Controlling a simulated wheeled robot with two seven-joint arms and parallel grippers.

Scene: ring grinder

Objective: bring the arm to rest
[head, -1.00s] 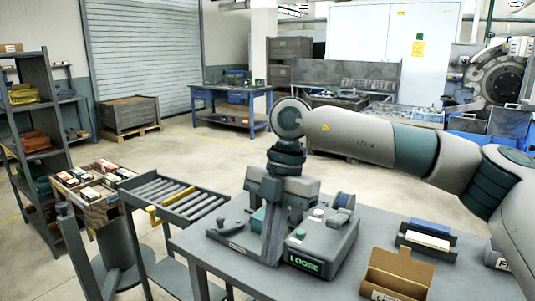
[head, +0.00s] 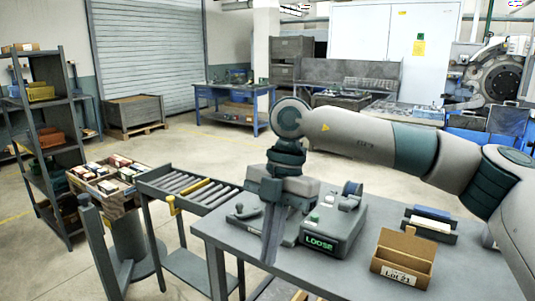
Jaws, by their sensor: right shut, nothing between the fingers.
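My right arm reaches in from the right, and its gripper (head: 268,256) points down with its fingers together and nothing seen between them. It hangs in front of the ring grinder (head: 335,222), hiding part of its left side. The grinder is grey, with a green lit "LOOSE" display, and stands on the grey table (head: 330,275). Whether the gripper touches anything cannot be told, but its fingertips appear near the table's front left edge. My left gripper is not in view.
A brown bin (head: 403,262) labelled "Lot 21" and a dark holder (head: 430,225) with blue and white pieces stand on the table's right. A roller conveyor (head: 192,192) and a box of small cartons (head: 103,184) lie left. Shelves (head: 50,140) stand far left.

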